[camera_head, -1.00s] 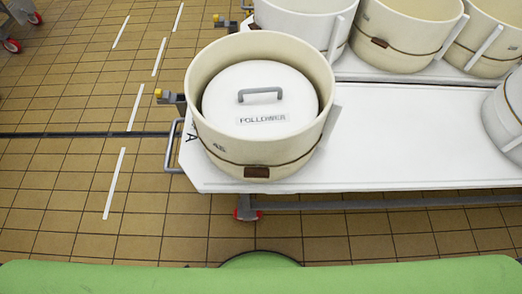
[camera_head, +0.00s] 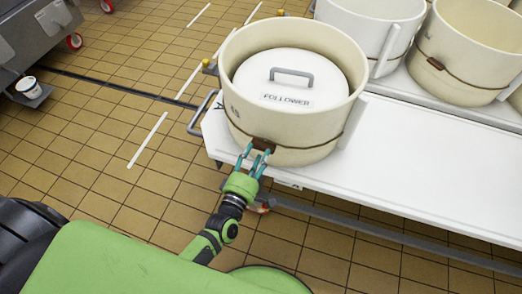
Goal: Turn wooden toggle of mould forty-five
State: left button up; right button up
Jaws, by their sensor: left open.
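The cream mould (camera_head: 292,138) marked with a number that looks like 45 stands upright near the left end of the white table. A cord runs around its lower wall, and the brown wooden toggle (camera_head: 263,144) sits on that cord at the front. A white lid (camera_head: 297,88) with a grey handle and a label lies inside the rim. My left gripper (camera_head: 254,155) is green with teal fingers. It is open, and its fingertips are at the toggle, one on each side of its lower part. I cannot tell whether they touch it. My right gripper is not in view.
More moulds (camera_head: 459,55) stand on a second table behind. The white table (camera_head: 420,160) is clear to the right of the mould. A grey side handle (camera_head: 200,117) juts from its left end.

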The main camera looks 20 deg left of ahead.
aim_at(263, 146)
pick_arm(q)
jog(key=shift+w+d, duration=0.15)
jog(key=shift+w, duration=1)
grip_shut()
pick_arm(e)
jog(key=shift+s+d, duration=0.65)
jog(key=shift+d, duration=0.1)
